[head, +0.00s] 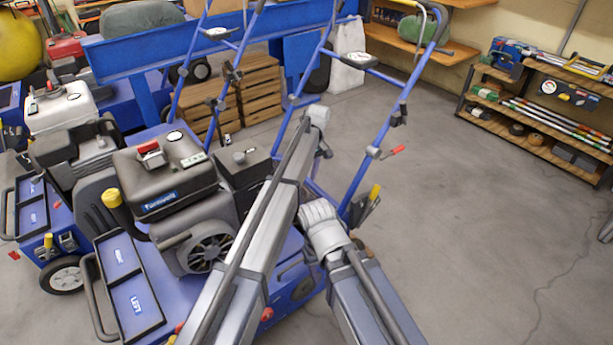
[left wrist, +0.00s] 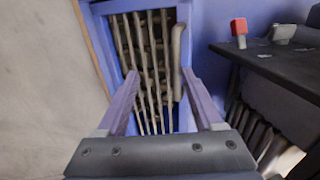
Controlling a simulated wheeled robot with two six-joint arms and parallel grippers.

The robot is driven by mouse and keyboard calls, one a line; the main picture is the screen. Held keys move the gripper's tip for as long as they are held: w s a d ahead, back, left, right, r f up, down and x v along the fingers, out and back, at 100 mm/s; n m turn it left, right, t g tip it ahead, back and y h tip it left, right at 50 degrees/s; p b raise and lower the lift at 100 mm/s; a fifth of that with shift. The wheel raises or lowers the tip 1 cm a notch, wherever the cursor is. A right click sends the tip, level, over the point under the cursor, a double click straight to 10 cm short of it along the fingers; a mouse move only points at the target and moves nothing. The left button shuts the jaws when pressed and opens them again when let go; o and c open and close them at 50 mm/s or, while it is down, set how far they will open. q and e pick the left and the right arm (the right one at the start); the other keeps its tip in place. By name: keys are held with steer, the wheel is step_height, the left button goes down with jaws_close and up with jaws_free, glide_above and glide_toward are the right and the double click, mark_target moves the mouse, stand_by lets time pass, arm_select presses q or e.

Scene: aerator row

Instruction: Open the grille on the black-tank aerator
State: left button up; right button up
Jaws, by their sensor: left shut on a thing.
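The black-tank aerator (head: 165,185) stands in the middle of the head view, with a red cap on its tank and a blue body. The grille (left wrist: 141,62), grey bars in a blue frame, fills the upper middle of the left wrist view. Dark parts show behind its bars. A grey handle (left wrist: 178,60) runs along its right side. My left gripper (left wrist: 160,78) reaches to the grille, its fingers apart, the right fingertip at the handle; it is shut on the handle. The exact contact is hard to see. In the head view, grey arm links cover part of the aerator. My right gripper is not in view.
A white-tank aerator (head: 62,108) stands close on the left. Blue push handles (head: 385,130) rise behind the aerators. Wooden crates (head: 262,88) stand at the back, and a low shelf (head: 535,122) stands on the right. The floor (head: 480,220) between is clear.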

arm_select(q)
steer(key=shift+w+d+r, duration=0.1)
steer(key=shift+d, duration=0.2)
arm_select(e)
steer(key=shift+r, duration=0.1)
arm_select(q)
step_height(320, 180, up, 8)
steer(key=p, duration=0.8)
steer(key=shift+w+d+f, duration=0.25)
steer(key=shift+w+d, duration=0.1)
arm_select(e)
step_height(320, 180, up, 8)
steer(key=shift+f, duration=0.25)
arm_select(q)
steer(key=shift+c, duration=0.4)
